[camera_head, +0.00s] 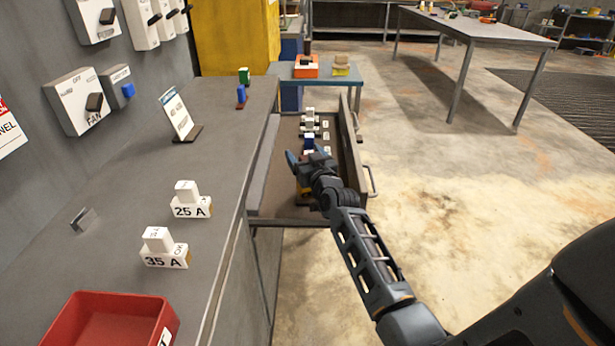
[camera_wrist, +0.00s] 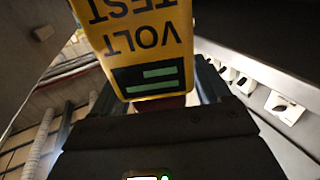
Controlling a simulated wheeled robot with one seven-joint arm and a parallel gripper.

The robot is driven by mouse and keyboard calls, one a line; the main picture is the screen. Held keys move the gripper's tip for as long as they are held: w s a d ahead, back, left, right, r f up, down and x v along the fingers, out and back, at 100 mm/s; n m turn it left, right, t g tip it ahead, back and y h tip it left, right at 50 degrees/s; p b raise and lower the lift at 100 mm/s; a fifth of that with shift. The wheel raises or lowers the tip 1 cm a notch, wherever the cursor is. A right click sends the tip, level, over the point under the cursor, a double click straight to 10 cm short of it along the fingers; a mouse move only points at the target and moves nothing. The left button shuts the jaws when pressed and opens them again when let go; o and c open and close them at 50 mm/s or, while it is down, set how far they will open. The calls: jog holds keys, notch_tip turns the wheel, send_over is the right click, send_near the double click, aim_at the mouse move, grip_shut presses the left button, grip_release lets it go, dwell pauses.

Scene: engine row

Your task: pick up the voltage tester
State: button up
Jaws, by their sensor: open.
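The voltage tester (camera_wrist: 145,40) fills the upper middle of the wrist view. It is yellow, with "VOLT TEST" upside down and a dark panel with green bars. It stands between the two fingers of my gripper (camera_wrist: 152,88), which are apart; I cannot tell whether either finger touches it. In the head view my gripper (camera_head: 304,158) is over the open drawer (camera_head: 351,150). A small yellow patch shows just below it, and the rest there is hidden by the gripper and arm.
The drawer also holds several small white and dark parts (camera_head: 309,122) beyond my gripper. The workbench (camera_head: 215,240) at left carries fuse blocks marked 25 A (camera_head: 190,208) and 35 A (camera_head: 165,255) and a red tray (camera_head: 75,335). The floor at right is open.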

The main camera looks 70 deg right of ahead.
grip_shut()
dwell(0.7)
